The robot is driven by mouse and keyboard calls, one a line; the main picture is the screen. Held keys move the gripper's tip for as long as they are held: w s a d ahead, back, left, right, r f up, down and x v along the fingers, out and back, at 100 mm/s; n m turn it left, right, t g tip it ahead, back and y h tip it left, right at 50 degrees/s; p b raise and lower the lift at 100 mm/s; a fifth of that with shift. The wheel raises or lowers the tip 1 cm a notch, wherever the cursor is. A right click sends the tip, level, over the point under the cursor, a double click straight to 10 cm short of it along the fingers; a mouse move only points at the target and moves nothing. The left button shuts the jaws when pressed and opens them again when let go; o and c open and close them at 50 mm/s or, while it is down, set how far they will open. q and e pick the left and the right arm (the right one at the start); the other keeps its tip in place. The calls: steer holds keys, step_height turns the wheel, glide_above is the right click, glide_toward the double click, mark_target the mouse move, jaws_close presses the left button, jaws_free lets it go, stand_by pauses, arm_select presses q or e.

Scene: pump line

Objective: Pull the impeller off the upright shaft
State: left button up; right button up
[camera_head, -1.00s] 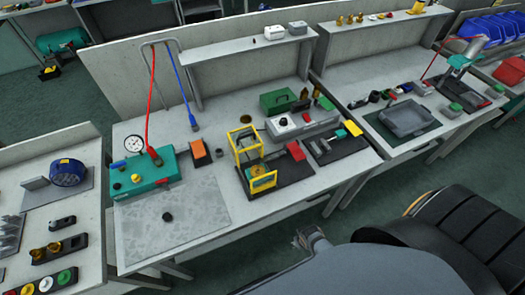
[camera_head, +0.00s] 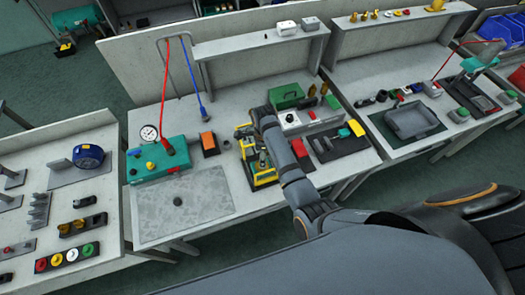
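A yellow guard frame (camera_head: 264,181) stands on a dark base at the middle of the near bench. A small brass-coloured part (camera_head: 262,164) shows inside it; I cannot tell whether it is the impeller, and the shaft is not clear. My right arm reaches in from the lower right, and its wrist is over the back of the frame. My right gripper (camera_head: 246,134) is small and dark at the frame's back edge, mostly hidden by the wrist; its fingers and any contact cannot be made out. My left gripper is out of view.
A teal pump box (camera_head: 158,160) with a gauge and a grey mat (camera_head: 185,207) lie left of the frame. An orange-topped block (camera_head: 208,143) stands close by. A green box (camera_head: 287,96) and a grey unit (camera_head: 310,118) are right of the arm. The mat is mostly free.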

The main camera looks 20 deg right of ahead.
steer(key=shift+w+a+r+m, duration=0.2)
steer(key=shift+w+a+m, duration=0.1)
steer(key=shift+a+m, duration=0.15)
steer(key=shift+d, duration=0.1)
steer(key=shift+s+f, duration=0.1)
steer(key=shift+f, duration=0.2)
steer(key=shift+f+b, duration=0.5)
steer(key=shift+f, duration=1.7)
steer(key=shift+p, duration=0.5)
steer(key=shift+f, duration=0.25)
steer(key=shift+f+b, duration=0.6)
steer(key=shift+f, duration=0.15)
